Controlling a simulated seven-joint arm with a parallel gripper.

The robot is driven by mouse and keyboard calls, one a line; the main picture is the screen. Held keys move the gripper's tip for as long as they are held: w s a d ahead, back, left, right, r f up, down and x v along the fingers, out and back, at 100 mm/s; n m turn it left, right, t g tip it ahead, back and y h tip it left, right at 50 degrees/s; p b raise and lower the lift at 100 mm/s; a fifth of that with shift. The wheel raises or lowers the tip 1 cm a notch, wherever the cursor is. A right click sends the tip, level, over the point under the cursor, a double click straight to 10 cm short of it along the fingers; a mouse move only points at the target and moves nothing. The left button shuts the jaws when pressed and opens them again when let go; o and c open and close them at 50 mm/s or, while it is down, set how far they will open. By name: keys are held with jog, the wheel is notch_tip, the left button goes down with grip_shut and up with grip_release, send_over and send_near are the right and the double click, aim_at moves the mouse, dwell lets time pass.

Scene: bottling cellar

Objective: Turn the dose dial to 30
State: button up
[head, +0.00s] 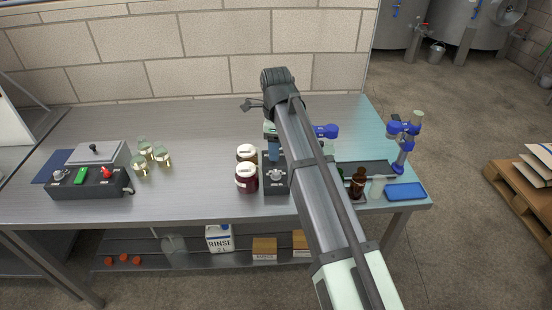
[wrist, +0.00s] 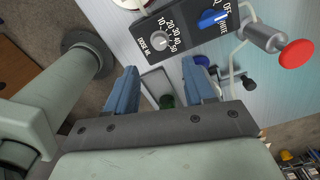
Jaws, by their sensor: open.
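The dose dial (wrist: 158,42) is a small pale round knob on a dark control box (wrist: 187,38). White marks from 10 to 50 and the word DOSE show around it. Its pointer is too small to read. My gripper (wrist: 160,90) is open, with its two blue fingers apart and nothing between them. In the wrist view the dial lies beyond the fingertips, apart from them. In the head view the control box (head: 276,187) stands on the steel bench, partly hidden by my arm, and a blue finger (head: 273,151) shows above it.
A blue switch (wrist: 212,18) and a red knob (wrist: 296,53) are near the dial. Dark red jars (head: 246,178) stand just left of the box. A brown bottle (head: 358,182) and a blue tray (head: 405,191) are at right. Another control box (head: 90,189) is far left.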

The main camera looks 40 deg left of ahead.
jog(key=shift+r, duration=2.4)
jog(key=shift+d+f, duration=0.1)
jog(key=shift+f, duration=0.05)
jog(key=s+d+f+n+g+h, duration=0.1)
jog(key=s+d+f+n+g, duration=0.15)
jog(key=s+d+f, duration=0.65)
jog(key=s+d+f+n+g, duration=0.1)
jog(key=s+d+f+n, duration=0.2)
jog(key=d+f, duration=0.7)
jog(key=w+d+f+n+g, duration=0.1)
jog(key=w+d+f, duration=0.1)
jog(key=d+f, duration=1.1)
jog(key=w+d+f+n+g, duration=0.1)
jog(key=w+d+f+n, duration=0.15)
jog(key=d+f, duration=1.1)
jog(key=s+d+f+n+g+y, duration=0.1)
jog(key=s+d+f+n, duration=0.2)
jog(key=s+d+f, duration=1.2)
jog(key=shift+d, duration=0.8)
jog(key=shift+s, duration=0.1)
jog(key=shift+c, duration=0.4)
